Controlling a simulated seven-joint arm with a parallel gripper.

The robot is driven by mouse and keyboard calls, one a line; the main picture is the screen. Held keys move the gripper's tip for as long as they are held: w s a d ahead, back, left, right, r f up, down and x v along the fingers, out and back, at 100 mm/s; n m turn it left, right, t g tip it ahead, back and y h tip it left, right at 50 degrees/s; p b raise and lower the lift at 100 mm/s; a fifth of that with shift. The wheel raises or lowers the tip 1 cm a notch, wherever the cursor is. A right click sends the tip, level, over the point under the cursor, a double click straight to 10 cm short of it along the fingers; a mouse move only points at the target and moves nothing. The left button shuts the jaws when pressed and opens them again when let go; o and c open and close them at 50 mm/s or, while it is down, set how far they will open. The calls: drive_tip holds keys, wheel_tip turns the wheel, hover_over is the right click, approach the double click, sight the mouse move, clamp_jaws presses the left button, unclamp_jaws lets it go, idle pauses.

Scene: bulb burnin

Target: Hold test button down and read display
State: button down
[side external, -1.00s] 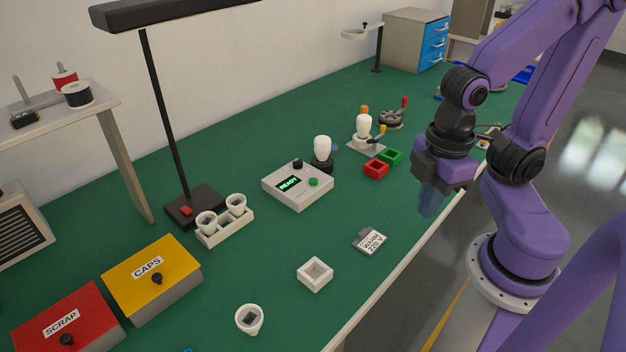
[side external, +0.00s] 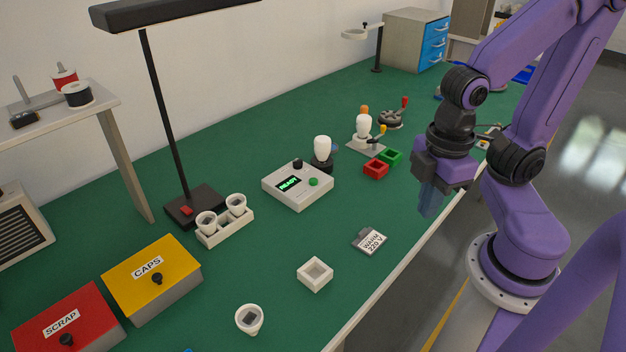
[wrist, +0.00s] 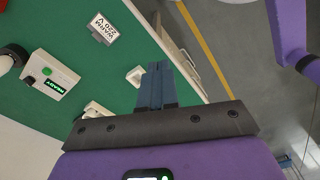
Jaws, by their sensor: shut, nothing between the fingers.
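The white test unit (side external: 298,186) sits mid-table with a green button (side external: 313,182), a black knob (side external: 297,164) and a small display (side external: 288,184) lit in green, which reads READY. A white bulb (side external: 322,149) stands upright in a black socket just behind the unit. My gripper (side external: 430,207) is shut and empty, pointing down near the table's front edge, to the right of the unit and apart from it. In the wrist view its blue fingers (wrist: 157,88) are together, and the test unit (wrist: 48,83) shows at the left.
A card reading WARM 220 V (side external: 370,241) lies in front of the unit. Red (side external: 376,169) and green (side external: 390,157) small boxes stand between unit and gripper. A second bulb (side external: 364,126) stands behind them. A cup rack (side external: 225,227) and lamp base (side external: 195,206) are left of the unit.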

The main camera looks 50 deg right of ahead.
drive_tip(key=w+a+f+m+t+y, duration=0.1)
drive_tip(key=w+a+f+m+t, duration=0.1)
drive_tip(key=w+m, duration=0.65)
drive_tip(key=m+t, duration=0.7)
drive_tip(key=m, duration=2.2)
hover_over(316, 182)
wheel_tip(316, 182, down, 7)
drive_tip(key=shift+y, duration=0.3)
drive_tip(key=shift+d, duration=0.1)
drive_tip(key=shift+f, duration=4.45)
